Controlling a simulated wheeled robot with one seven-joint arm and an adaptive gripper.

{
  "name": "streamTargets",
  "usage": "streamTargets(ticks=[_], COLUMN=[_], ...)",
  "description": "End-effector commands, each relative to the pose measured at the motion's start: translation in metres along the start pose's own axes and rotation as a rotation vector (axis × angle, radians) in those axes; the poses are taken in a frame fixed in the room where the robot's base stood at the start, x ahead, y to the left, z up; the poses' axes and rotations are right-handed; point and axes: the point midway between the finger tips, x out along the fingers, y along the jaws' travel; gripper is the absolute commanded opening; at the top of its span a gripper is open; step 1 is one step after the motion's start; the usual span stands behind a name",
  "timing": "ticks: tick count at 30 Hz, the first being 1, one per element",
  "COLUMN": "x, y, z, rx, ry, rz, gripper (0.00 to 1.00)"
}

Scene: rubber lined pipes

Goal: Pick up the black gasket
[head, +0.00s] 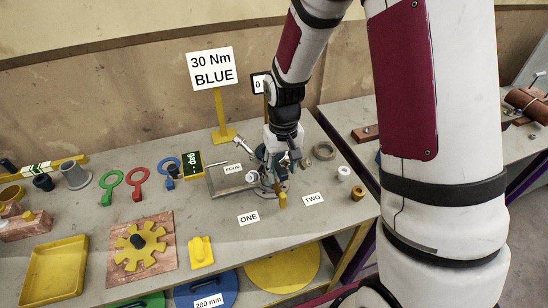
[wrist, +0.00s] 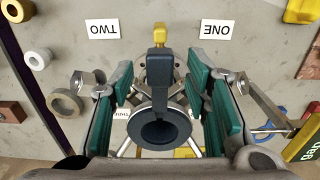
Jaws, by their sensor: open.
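The black gasket (wrist: 158,130) looks like a dark slate ring with a straight tab in the wrist view. The tab points toward a small yellow piece (wrist: 161,38). My gripper (wrist: 158,88) is open, with a green-padded finger on each side of the gasket's tab and ring. A gap shows on both sides of the tab. In the head view my gripper (head: 278,172) is low over the bench, between the FOUR, ONE and TWO labels. There it hides most of the gasket. Thin metal rods show around the ring in the wrist view.
The grey bench (head: 190,222) holds a grey ring (head: 324,151), white ring (head: 343,173) and brown ring (head: 358,193) at right. Green (head: 111,185), red (head: 138,182) and blue (head: 168,168) handled rings lie left. A 30 Nm BLUE sign (head: 212,68) stands behind.

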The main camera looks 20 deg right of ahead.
Motion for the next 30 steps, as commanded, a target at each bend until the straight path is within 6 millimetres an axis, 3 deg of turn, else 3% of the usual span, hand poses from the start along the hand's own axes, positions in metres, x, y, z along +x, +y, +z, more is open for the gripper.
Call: streamTargets(ticks=[3, 9, 23, 30], x=[0.000, 0.000, -0.004, -0.024], y=[0.000, 0.000, 0.000, 0.000], z=[0.000, 0.000, -0.001, -0.002], rx=[0.000, 0.001, 0.001, 0.002], ry=[0.000, 0.000, 0.001, 0.004], rz=[0.000, 0.000, 0.000, 0.000], gripper=[0.41, 0.00, 0.00, 0.00])
